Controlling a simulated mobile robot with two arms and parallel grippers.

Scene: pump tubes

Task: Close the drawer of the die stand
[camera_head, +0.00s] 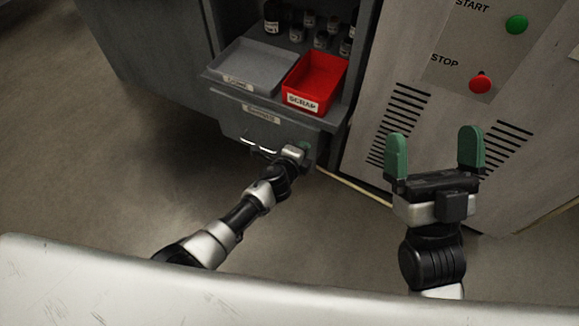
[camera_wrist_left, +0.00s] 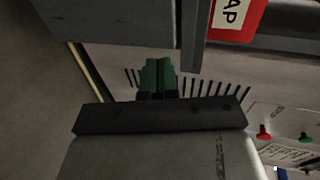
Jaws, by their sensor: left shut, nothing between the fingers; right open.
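The grey die stand (camera_head: 172,65) stands at the back with its drawer (camera_head: 232,122) low at the front, below a labelled ledge. The drawer has a pale bar handle (camera_head: 258,149). I cannot tell how far the drawer stands out. My left gripper (camera_head: 304,146) is at the right end of the drawer front, right of the handle, partly hidden by its own wrist. In the left wrist view its green fingers (camera_wrist_left: 158,74) are together and empty, close to grey panels; contact is unclear. My right gripper (camera_head: 433,152) is open and empty in front of the machine panel.
A grey tray (camera_head: 243,66) and a red scrap bin (camera_head: 317,82) sit on the ledge above the drawer, with several dark bottles (camera_head: 310,20) behind. A panel with a green button (camera_head: 517,24) and a red button (camera_head: 480,83) stands at right. Floor at left is clear.

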